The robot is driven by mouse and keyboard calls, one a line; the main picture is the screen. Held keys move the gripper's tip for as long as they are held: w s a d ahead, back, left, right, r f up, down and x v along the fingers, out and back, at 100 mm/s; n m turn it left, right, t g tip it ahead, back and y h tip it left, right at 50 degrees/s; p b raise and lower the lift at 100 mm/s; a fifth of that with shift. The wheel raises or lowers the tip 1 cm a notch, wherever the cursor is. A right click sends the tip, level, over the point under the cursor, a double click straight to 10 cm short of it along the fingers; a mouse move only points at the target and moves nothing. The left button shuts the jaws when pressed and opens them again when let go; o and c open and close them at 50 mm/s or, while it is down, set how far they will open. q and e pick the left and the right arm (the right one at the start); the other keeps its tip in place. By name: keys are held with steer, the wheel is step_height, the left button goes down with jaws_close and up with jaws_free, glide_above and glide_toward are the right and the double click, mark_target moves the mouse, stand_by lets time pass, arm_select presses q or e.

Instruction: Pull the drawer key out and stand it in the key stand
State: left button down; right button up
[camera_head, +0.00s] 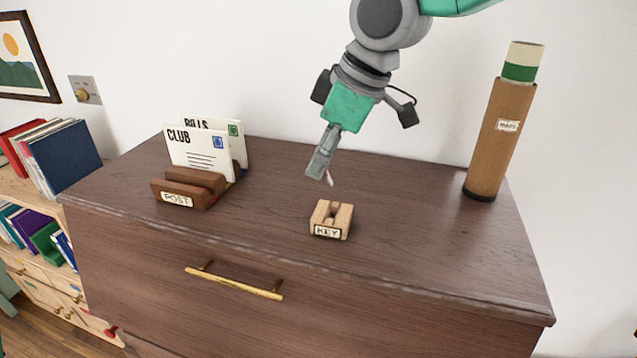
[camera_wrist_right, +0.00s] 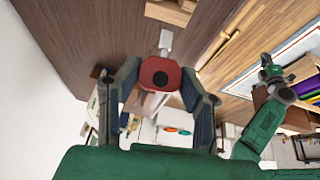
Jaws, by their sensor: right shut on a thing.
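My right gripper (camera_head: 319,166) is above the dresser top, behind and slightly left of the key stand in the head view. In the right wrist view, its fingers (camera_wrist_right: 162,79) are shut on the red head of the key (camera_wrist_right: 174,81). The key's pale shaft (camera_wrist_right: 166,42) sticks out past the fingers; in the head view only a small white tip (camera_head: 329,179) shows. The key stand (camera_head: 344,222) is a light wooden block with a slot and a KEY label. It also shows at the top of the right wrist view (camera_wrist_right: 170,11). My left gripper (camera_wrist_right: 269,70) appears small in the wrist view, its jaws unclear.
A POST letter rack (camera_head: 172,188) with envelopes stands left on the dresser top (camera_head: 270,190). A MAPS tube (camera_head: 499,135) stands at the right. The drawer front has a brass handle (camera_head: 233,284). Bookshelves are at far left. The dresser top around the stand is clear.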

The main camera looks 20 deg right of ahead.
steer(key=r+p, duration=0.1)
steer(key=d+r+y+p, duration=0.1)
steer(key=shift+r+p, duration=0.2)
steer(key=shift+p, duration=0.1)
steer(key=f+y, duration=0.1)
steer(key=f, duration=0.1)
steer(key=d+f+t+y+p, duration=0.1)
steer(key=f, duration=0.1)
steer(key=f+y, duration=0.1)
steer(key=f, duration=0.1)
steer(key=shift+s+d+f+t+p, duration=0.2)
steer(key=shift+s+f+t+p, duration=0.1)
steer(key=shift+f+t+p, duration=0.1)
steer(key=shift+r, duration=0.15)
stand_by(0.4)
steer(key=shift+f, duration=0.25)
steer(key=shift+f+b, duration=0.5)
steer(key=shift+f, duration=0.3)
stand_by(0.6)
